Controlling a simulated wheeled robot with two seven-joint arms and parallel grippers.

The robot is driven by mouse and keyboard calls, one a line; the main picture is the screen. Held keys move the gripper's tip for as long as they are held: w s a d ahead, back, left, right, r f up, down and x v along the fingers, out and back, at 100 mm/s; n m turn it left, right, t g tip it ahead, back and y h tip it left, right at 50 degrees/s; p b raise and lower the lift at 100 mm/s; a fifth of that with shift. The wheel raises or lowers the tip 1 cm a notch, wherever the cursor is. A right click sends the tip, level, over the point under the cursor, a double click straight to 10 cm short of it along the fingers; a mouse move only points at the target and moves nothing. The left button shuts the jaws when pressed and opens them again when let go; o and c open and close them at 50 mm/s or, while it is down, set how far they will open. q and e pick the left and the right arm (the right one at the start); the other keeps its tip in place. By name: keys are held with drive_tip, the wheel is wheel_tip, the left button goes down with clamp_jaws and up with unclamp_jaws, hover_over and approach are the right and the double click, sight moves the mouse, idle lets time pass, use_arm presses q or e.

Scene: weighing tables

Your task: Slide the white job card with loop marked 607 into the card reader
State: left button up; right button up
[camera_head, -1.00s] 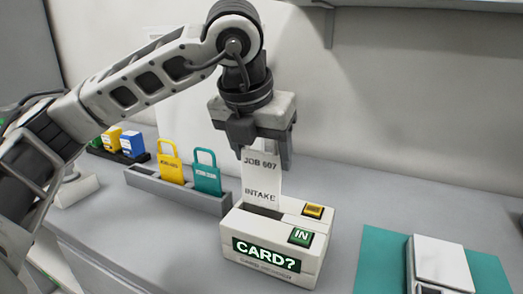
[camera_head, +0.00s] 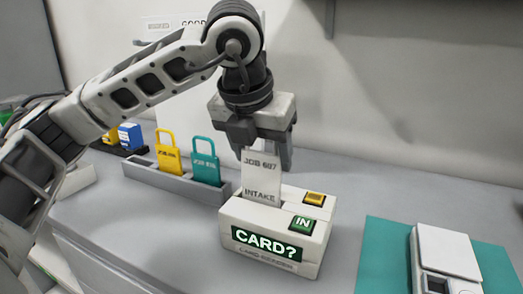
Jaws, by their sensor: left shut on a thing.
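The white job card (camera_head: 262,176) reads "JOB 607" and "INTAKE" and stands upright at the card reader. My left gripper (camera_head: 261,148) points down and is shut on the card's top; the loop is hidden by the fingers. The card's lower edge is at the slot in the top of the card reader (camera_head: 232,220), and I cannot tell how deep it sits. The reader is a white box with a green display "CARD?", a green "IN" button (camera_head: 302,223) and a yellow button (camera_head: 314,199). My right gripper is not in view.
A grey rack (camera_head: 180,187) left of the reader holds a yellow card (camera_head: 167,158) and a teal card (camera_head: 206,164). Yellow and blue boxes (camera_head: 129,135) stand further left. A scale (camera_head: 445,252) sits on a teal mat (camera_head: 378,255) at the right. The counter behind the reader is clear.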

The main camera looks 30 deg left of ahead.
use_arm(q)
drive_tip(key=shift+f+b, duration=1.2)
drive_tip(key=shift+f, duration=0.15)
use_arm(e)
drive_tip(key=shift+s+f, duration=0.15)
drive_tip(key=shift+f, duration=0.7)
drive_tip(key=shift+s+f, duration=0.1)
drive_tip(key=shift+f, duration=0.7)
use_arm(q)
drive_tip(key=o, duration=1)
drive_tip(key=shift+o, duration=0.2)
drive_tip(key=shift+s+r, duration=0.1)
drive_tip(key=shift+r, duration=0.4)
drive_tip(key=p+v, duration=0.2)
drive_tip(key=v, duration=1.3)
drive_tip(key=shift+p, duration=0.4)
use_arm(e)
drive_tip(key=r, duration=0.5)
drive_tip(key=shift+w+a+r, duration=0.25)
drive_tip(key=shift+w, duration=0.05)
use_arm(q)
drive_tip(key=shift+a, duration=0.1)
